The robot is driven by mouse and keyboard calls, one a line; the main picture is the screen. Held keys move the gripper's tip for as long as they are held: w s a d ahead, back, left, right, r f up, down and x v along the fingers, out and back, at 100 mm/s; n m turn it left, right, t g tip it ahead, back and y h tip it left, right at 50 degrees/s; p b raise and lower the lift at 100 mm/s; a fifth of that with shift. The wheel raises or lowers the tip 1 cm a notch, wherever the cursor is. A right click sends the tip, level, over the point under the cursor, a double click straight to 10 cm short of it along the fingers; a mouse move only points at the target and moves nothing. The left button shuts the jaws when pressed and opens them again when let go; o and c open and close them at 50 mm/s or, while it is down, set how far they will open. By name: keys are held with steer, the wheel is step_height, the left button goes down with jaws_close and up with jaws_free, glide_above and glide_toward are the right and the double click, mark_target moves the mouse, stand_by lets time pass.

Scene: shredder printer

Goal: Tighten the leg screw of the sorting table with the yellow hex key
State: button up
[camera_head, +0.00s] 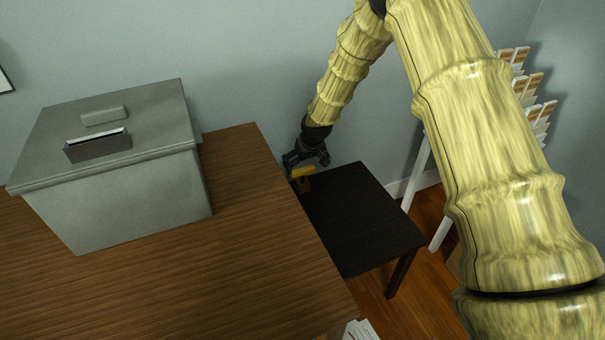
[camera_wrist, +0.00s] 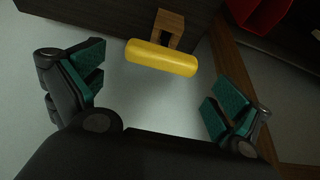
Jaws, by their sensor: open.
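The yellow hex key (camera_wrist: 161,58) shows in the wrist view as a thick yellow bar in front of a small wooden block (camera_wrist: 170,22). It lies between and beyond my open fingers, apart from both. In the head view my gripper (camera_head: 306,157) is just above the yellow key (camera_head: 302,171), at the back left corner of a low dark table (camera_head: 362,215). The small block (camera_head: 304,185) shows below the key. My gripper also shows in the wrist view (camera_wrist: 160,95), fingers spread and empty. I cannot make out the leg screw, nor tell for certain which table is the sorting table.
A large brown desk (camera_head: 250,270) with a grey metal box (camera_head: 130,195) stands left of the dark table. A white rack with cards (camera_head: 530,90) stands at right. Papers (camera_head: 360,330) lie at the bottom. A red object (camera_wrist: 262,12) shows in the wrist view.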

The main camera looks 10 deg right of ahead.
mark_target(303, 169)
steer(key=x, duration=0.4)
steer(key=shift+s+f, duration=0.1)
steer(key=shift+f, duration=0.35)
steer(key=c, duration=0.9)
